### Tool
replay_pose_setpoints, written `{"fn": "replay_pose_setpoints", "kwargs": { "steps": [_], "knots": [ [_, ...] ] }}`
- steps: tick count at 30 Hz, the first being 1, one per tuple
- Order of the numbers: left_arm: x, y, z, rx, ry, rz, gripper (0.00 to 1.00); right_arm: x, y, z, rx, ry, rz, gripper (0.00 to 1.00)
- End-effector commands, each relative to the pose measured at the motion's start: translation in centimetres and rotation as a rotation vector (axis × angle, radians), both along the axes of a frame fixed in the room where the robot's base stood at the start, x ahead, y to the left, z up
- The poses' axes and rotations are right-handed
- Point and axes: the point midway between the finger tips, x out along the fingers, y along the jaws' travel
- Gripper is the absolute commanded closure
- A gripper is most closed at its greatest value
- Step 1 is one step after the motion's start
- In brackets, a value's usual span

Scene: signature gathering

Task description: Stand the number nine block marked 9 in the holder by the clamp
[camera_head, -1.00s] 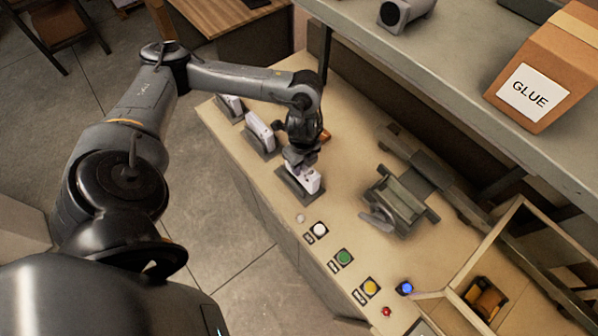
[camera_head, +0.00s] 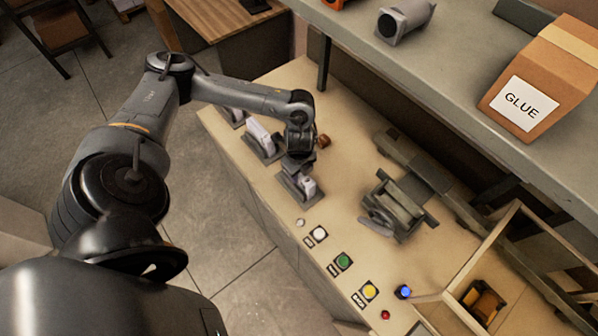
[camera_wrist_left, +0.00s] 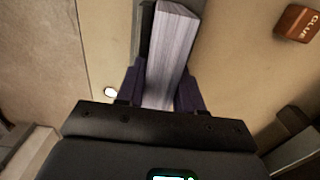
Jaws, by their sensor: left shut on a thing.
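My left gripper (camera_head: 299,172) is shut on a pale block (camera_head: 308,187), low over the dark holder (camera_head: 288,190) nearest the clamp. In the left wrist view the block (camera_wrist_left: 168,55) stands between the two dark fingers (camera_wrist_left: 160,90), with a dark strip of the holder beside it. I cannot read a number on the block, nor tell whether its base is fully seated. The grey clamp (camera_head: 398,205) stands to the right on the bench. My right gripper is out of view.
Other holders with pale blocks (camera_head: 259,134) stand farther along the bench. White, green (camera_head: 343,261) and yellow buttons line the front edge. A small brown glue item (camera_wrist_left: 298,22) lies nearby. A shelf with a GLUE box (camera_head: 545,80) overhangs the back; a wooden-framed bin (camera_head: 520,215) is at right.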

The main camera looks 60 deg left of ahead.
Motion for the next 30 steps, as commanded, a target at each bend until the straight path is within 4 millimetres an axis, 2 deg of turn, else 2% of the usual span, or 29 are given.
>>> {"fn": "replay_pose_setpoints", "kwargs": {
  "steps": [2,3,8,20,26,30],
  "knots": [
    [0.0,0.0,-0.2,0.0,0.0,0.0,1.0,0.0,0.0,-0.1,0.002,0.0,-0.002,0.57],
    [0.0,0.0,-0.3,0.0,0.001,0.0,0.62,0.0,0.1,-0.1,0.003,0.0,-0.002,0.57],
    [0.0,0.0,-0.2,0.0,0.0,0.0,0.38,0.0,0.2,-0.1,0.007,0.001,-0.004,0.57],
    [0.1,0.0,0.3,-0.001,-0.002,0.0,0.38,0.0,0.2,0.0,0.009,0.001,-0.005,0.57],
    [0.1,0.0,2.8,0.0,-0.003,-0.001,0.38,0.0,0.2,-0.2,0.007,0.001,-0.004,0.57],
    [0.1,0.0,5.4,-0.001,-0.004,-0.001,0.38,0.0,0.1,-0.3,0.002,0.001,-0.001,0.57]
  ]
}}
